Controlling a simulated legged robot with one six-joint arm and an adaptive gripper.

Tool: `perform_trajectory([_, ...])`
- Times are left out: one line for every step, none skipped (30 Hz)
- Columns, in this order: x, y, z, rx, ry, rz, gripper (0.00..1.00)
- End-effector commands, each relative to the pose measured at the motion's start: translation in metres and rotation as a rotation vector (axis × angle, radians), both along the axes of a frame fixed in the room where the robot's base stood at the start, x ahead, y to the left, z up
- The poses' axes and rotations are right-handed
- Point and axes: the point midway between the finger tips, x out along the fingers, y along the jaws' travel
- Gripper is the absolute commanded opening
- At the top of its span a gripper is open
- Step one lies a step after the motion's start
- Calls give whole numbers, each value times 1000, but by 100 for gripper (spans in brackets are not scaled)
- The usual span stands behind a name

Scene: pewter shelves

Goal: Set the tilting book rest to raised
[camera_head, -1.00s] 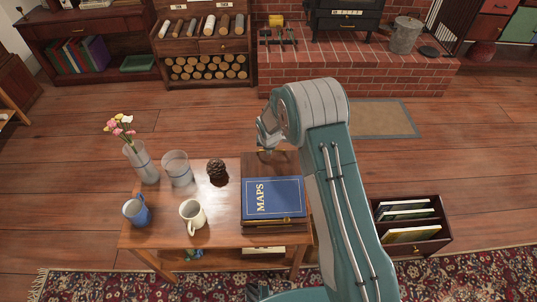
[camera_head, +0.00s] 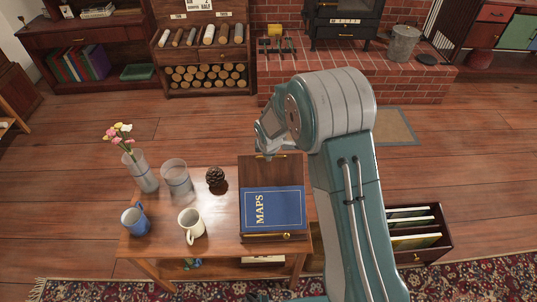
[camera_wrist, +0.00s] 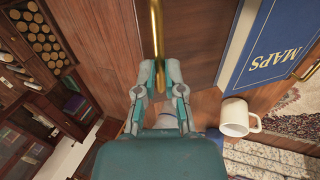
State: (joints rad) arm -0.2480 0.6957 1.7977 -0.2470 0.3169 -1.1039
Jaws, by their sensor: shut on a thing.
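The book rest (camera_head: 268,174) is a wooden board on the low table, with a blue MAPS book (camera_head: 272,209) lying against its lower part. Its far edge carries a brass bar (camera_head: 263,157), which also shows large in the wrist view (camera_wrist: 157,30). My gripper (camera_head: 266,152) is at that far edge, partly hidden by my arm. In the wrist view my gripper (camera_wrist: 160,72) has its fingertips shut on the brass bar. The board looks tilted with its far edge up, but I cannot tell the exact angle. A brass knob (camera_head: 287,236) sits at the near side.
A cream mug (camera_head: 191,224), blue mug (camera_head: 135,220), pinecone (camera_head: 215,176), glass (camera_head: 176,177) and flower vase (camera_head: 143,172) stand left of the rest. A file box (camera_head: 418,237) is on the floor at right. Open floor lies behind the table.

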Motion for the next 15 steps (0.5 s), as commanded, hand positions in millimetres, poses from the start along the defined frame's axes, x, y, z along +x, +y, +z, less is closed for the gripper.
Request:
perform_trajectory([-14,-1,-11,-11,40,1,0])
perform_trajectory([-14,-1,-11,-11,40,1,0])
perform_trajectory([-14,0,-11,-11,40,1,0])
perform_trajectory([-15,0,-11,-11,40,1,0])
perform_trajectory([-15,0,-11,-11,40,0,0])
perform_trajectory([-15,0,-11,-11,40,0,0])
perform_trajectory([-15,0,-11,-11,40,0,0])
perform_trajectory([-15,0,-11,-11,40,0,0])
perform_trajectory([-15,0,-11,-11,40,0,0])
perform_trajectory([-15,0,-11,-11,40,0,0])
perform_trajectory([-15,0,-11,-11,40,0,0])
perform_trajectory([-15,0,-11,-11,41,0,0])
perform_trajectory([-15,0,-11,-11,41,0,4])
perform_trajectory([-14,0,-10,-10,39,0,17])
perform_trajectory([-13,0,-9,-10,37,0,35])
